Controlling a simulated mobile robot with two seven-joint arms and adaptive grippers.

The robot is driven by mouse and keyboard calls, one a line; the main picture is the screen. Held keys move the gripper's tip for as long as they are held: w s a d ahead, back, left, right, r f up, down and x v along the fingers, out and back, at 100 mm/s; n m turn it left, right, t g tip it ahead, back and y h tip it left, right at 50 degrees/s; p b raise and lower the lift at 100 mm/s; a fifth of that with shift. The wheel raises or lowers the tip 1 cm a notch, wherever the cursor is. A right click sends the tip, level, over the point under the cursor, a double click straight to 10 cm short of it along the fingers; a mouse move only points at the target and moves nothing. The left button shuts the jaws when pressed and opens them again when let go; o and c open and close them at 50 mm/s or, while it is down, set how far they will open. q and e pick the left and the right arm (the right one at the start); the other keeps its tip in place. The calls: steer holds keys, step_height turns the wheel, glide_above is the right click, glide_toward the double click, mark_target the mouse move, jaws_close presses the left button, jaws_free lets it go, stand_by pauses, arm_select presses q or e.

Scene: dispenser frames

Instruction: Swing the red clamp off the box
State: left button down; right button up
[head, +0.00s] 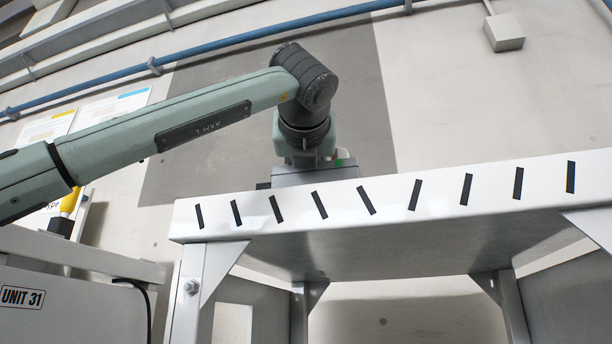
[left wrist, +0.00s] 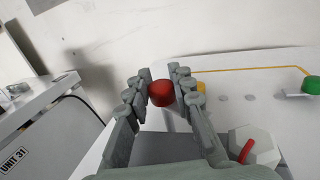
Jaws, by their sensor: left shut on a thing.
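My left gripper (left wrist: 160,84) is shut on a round red knob (left wrist: 161,95), seen between its fingers in the left wrist view. I take the knob for the end of the red clamp; the rest of the clamp is hidden. A small red bar (left wrist: 247,151) lies on a pale faceted piece (left wrist: 262,146) to the right of the fingers; I cannot tell whether it belongs to the clamp. In the head view my left wrist hides the fingers and knob, above a grey box-like shape (head: 318,176) behind the bench edge. My right gripper is not in view.
A white bench (head: 440,215) with black slanted marks runs across the head view. A green knob (left wrist: 312,85) and a yellow line (left wrist: 250,69) lie at the right in the left wrist view. A unit labelled "UNIT 31" (head: 60,300) stands at left.

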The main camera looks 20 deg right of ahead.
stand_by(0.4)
arm_select(q)
steer(key=c, duration=1.3)
jaws_free()
